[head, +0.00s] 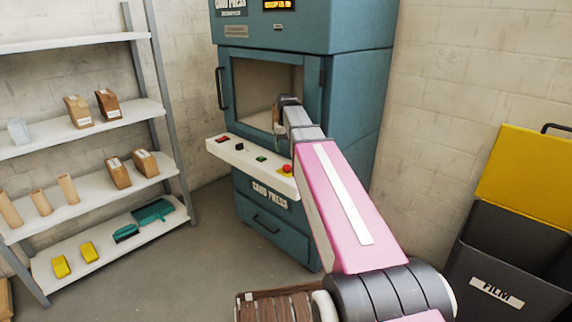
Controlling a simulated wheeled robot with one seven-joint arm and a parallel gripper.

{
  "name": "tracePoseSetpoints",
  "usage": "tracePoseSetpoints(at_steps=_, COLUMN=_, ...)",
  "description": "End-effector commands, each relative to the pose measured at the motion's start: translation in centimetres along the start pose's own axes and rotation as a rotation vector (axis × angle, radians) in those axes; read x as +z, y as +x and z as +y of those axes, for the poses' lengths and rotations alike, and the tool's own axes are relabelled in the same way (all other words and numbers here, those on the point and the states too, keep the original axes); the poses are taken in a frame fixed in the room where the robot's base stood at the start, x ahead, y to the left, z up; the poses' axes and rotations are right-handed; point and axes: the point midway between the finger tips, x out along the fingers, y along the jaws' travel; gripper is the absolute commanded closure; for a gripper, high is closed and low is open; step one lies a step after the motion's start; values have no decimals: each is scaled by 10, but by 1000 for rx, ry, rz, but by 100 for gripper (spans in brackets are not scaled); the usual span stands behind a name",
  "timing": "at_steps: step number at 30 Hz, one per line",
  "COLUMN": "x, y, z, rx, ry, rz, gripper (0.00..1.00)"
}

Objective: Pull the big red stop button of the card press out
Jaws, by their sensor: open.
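The teal card press (350,110) stands against the back wall. A white control ledge (250,160) juts from its front. The big red stop button (287,168) sits on a yellow base near the right end of that ledge, close beside my pink arm in the picture. My gripper (279,116) is at the far end of the arm, in front of the press window and above the stop button, apart from it. It is small and dark here; it is open, and I see nothing held in it. Whether the button is in or out is too small to tell.
The ledge also has a green button (261,158), a black knob (239,146) and a red switch (222,139). Shelves (85,125) with boxes and rolls stand at left. A dark film bin (510,255) with a yellow lid stands at right. Floor before the press is partly clear.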

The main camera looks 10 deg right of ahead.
Motion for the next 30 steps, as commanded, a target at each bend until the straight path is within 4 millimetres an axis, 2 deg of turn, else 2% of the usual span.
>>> tracePoseSetpoints(at_steps=9, x=0, y=52, z=0, rx=0, ry=0, rz=-1, gripper=33)
tracePoseSetpoints(at_steps=15, x=0, y=76, z=0, rx=0, ry=0, rz=0, gripper=33)
tracePoseSetpoints(at_steps=21, x=0, y=87, z=0, rx=0, ry=0, rz=1, gripper=33)
tracePoseSetpoints(at_steps=30, x=0, y=88, z=0, rx=0, ry=0, rz=1, gripper=33)
